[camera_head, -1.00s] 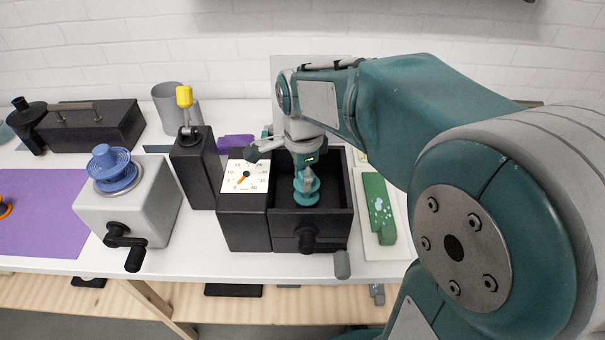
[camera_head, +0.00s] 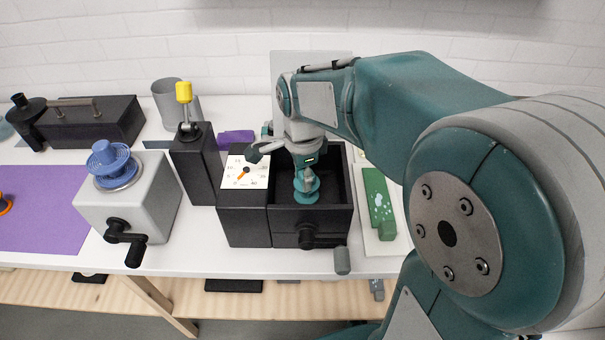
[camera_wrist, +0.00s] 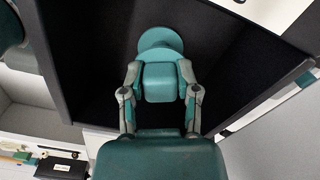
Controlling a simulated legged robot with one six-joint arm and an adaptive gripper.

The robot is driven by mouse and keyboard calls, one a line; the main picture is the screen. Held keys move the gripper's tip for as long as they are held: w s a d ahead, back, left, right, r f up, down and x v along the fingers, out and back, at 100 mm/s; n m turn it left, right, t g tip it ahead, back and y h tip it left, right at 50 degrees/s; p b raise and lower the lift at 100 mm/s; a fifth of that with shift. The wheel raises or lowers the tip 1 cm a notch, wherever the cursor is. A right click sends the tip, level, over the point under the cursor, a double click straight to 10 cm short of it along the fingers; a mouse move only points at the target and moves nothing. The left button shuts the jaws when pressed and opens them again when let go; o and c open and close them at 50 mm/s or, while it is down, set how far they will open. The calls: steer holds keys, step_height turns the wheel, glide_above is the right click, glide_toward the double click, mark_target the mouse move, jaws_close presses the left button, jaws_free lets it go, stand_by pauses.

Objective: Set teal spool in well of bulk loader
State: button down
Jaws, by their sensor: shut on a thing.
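The teal spool (camera_head: 306,196) is inside the open black well of the bulk loader (camera_head: 345,215). In the wrist view the spool's round teal flange (camera_wrist: 160,38) shows just beyond my fingers, with dark well walls around it. My gripper (camera_head: 306,176) reaches down into the well and is shut on the spool's upper part. It also shows in the wrist view (camera_wrist: 160,85), with a finger on each side. The spool looks upright. Whether its lower flange touches the well floor is hard to tell.
A white dial (camera_head: 245,173) is on the black box left of the well. A black post with a yellow-tipped lever (camera_head: 184,95) and a grey box with a blue spool (camera_head: 112,165) stand farther left. A green piece (camera_head: 378,205) lies on a white board at right.

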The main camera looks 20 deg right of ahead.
stand_by(0.4)
steer(key=shift+c, duration=1.3)
jaws_free()
steer(key=shift+r, duration=3.45)
step_height(320, 180, up, 12)
